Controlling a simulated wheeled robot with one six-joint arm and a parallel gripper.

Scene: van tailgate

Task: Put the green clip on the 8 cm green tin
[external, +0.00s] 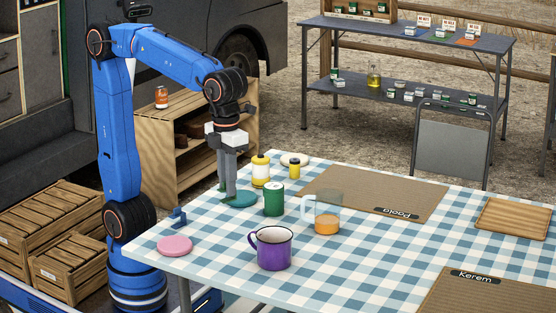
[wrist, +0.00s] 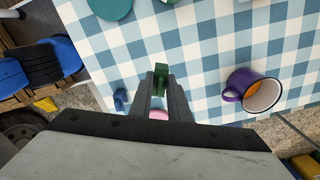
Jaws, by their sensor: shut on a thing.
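My gripper (wrist: 160,88) is shut on the green clip (wrist: 161,76), which sticks out past the fingertips in the wrist view. In the external view my gripper (external: 229,188) points down above the table, near a flat green disc (external: 240,199). The green tin (external: 273,201) stands upright on the checked cloth to the right of my gripper, apart from it. In the wrist view a green piece at the top edge, cut off, may be this tin. The clip is mostly hidden by the fingers in the external view.
A yellow tin (external: 260,172) and a smaller one (external: 294,169) stand behind the green tin. A glass mug (external: 326,215), a purple mug (external: 272,250), a pink disc (external: 174,245) and a blue clip (external: 178,217) are also on the table. The cloth between pink disc and purple mug is clear.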

